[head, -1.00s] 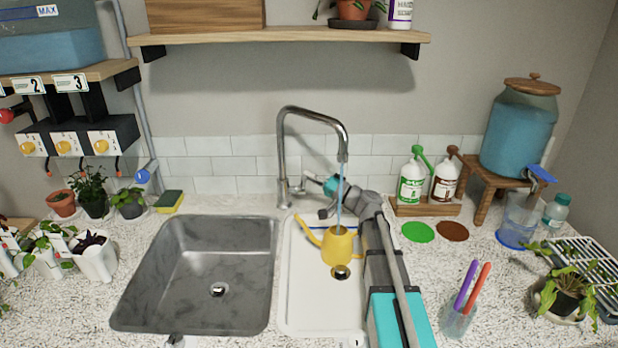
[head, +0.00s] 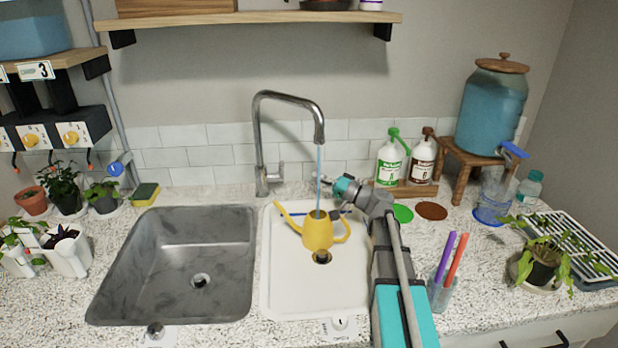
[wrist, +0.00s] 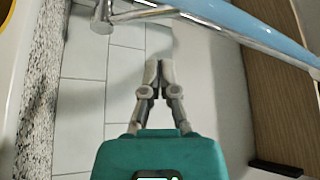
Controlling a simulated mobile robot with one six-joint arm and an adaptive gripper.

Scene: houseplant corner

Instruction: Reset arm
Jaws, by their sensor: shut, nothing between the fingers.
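My gripper (head: 318,178) is shut and empty behind the falling water, to the right of the tap's base. In the wrist view its fingertips (wrist: 157,64) meet in front of the wall tiles. The chrome tap (head: 258,130) is running, and a stream of water (head: 319,175) falls from its spout into a yellow watering can (head: 318,235). The can stands upright in the white right basin (head: 285,290), near its drain. The tap's lever is at the right of its base, and my gripper is apart from it. My arm reaches in along the basin's right side.
Green and brown pump bottles (head: 389,165) stand in a wooden holder right of my arm. A cup with markers (head: 441,292) is close beside my arm. A wooden shelf (head: 250,22) hangs above. The grey left basin (head: 175,265) is empty.

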